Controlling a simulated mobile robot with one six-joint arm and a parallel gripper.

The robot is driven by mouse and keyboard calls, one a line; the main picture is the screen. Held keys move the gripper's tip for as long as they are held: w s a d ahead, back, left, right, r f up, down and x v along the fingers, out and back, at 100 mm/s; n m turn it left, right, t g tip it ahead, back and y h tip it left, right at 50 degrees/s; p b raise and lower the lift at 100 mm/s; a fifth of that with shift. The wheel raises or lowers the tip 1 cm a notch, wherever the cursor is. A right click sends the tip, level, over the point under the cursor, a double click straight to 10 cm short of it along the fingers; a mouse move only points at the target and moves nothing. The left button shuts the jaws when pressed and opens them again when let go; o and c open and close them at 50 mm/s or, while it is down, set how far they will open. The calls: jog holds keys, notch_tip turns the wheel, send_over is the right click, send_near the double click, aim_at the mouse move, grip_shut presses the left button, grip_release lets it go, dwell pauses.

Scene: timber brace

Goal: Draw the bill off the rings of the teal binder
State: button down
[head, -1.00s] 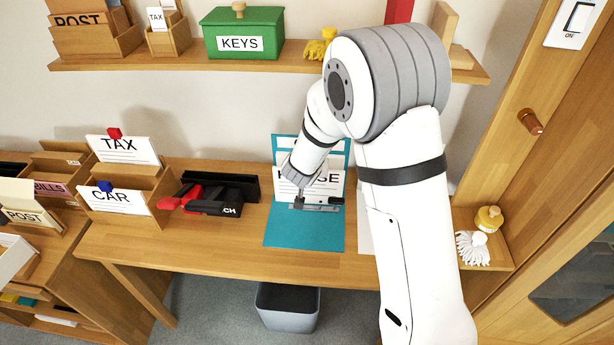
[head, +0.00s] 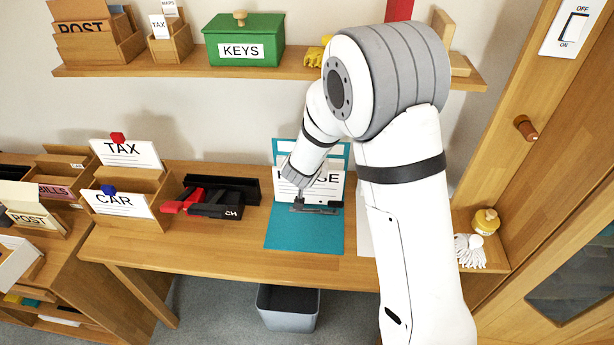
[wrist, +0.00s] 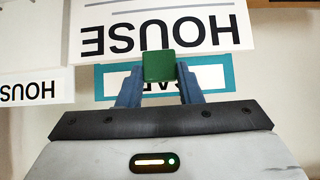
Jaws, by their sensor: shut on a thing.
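The teal binder (head: 290,238) lies open on the desk, its cover raised at the back. A grey ring bar (head: 310,209) crosses it. The white HOUSE bill (head: 325,190) stands upright above the bar, partly hidden by my arm. My gripper (wrist: 160,82) is shut on the bill's green tab (wrist: 160,66). In the wrist view the bill (wrist: 160,30) shows upside down, with a teal-framed label (wrist: 215,76) below it, partly covered by the tab and fingers. I cannot tell whether the rings still pass through the bill.
Left of the binder are a black tray with a red-and-black punch-like tool (head: 215,205) and wooden holders with TAX (head: 125,153) and CAR (head: 118,203) cards. A shelf above holds a green KEYS box (head: 243,38). A grey bin (head: 288,308) stands below. The front desk edge is clear.

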notch_tip(320, 180, up, 9)
jog(key=p, duration=0.8)
jog(key=shift+p, duration=0.4)
